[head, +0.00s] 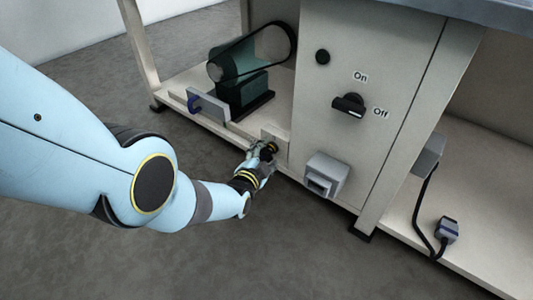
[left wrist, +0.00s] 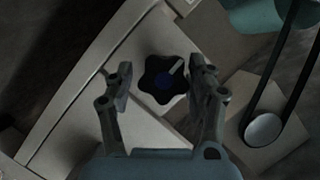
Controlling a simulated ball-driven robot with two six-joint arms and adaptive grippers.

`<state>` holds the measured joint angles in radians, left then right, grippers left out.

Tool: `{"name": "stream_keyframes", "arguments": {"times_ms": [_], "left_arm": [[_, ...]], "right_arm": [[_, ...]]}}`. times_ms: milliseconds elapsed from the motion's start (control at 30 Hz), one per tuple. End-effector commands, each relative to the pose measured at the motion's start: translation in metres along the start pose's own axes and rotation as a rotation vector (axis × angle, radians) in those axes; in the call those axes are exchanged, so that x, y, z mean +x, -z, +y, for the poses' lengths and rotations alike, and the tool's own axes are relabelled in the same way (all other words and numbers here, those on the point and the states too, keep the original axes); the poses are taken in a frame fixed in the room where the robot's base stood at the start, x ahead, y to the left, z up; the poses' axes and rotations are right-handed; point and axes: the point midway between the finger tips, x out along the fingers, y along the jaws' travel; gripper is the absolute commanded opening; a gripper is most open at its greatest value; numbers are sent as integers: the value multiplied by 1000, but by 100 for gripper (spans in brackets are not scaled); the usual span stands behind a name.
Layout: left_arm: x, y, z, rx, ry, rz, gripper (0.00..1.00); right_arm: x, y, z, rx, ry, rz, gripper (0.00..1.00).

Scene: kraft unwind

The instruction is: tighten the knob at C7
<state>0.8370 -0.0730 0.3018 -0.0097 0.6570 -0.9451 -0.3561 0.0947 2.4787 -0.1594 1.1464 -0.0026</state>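In the head view the knob (head: 271,148) is a small dark shape on a block at the shelf's front edge. My left gripper (left wrist: 160,88) is open, with one finger on each side of the knob. A gap shows between the left finger and the knob; the right finger is very close to it, and I cannot tell if they touch. In the head view my left gripper (head: 266,165) partly hides the knob. My right gripper is not in view.
A belt drive with a green motor (head: 243,88) stands on the shelf behind the knob. A cabinet panel with an On/Off switch (head: 348,105) and a grey box (head: 325,174) is to the right. A cabled plug (head: 447,230) lies further right. The floor in front is clear.

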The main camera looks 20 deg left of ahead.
Motion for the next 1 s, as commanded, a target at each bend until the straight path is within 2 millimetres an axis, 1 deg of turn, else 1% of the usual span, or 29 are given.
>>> {"name": "stream_keyframes", "arguments": {"times_ms": [33,100,367,567,800,967,1000], "left_arm": [[1,1,-1,0,2,1,65],[2,1,-2,0,3,2,70],[2,2,-3,0,5,4,70],[-4,1,-1,-1,5,5,70],[-24,2,-3,-1,6,4,70],[-50,1,-2,0,5,3,70],[-59,1,-1,0,4,2,70]], "right_arm": [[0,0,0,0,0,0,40],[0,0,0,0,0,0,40],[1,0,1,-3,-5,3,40],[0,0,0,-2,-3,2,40],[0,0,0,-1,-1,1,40],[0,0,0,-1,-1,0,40],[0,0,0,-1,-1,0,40]]}}
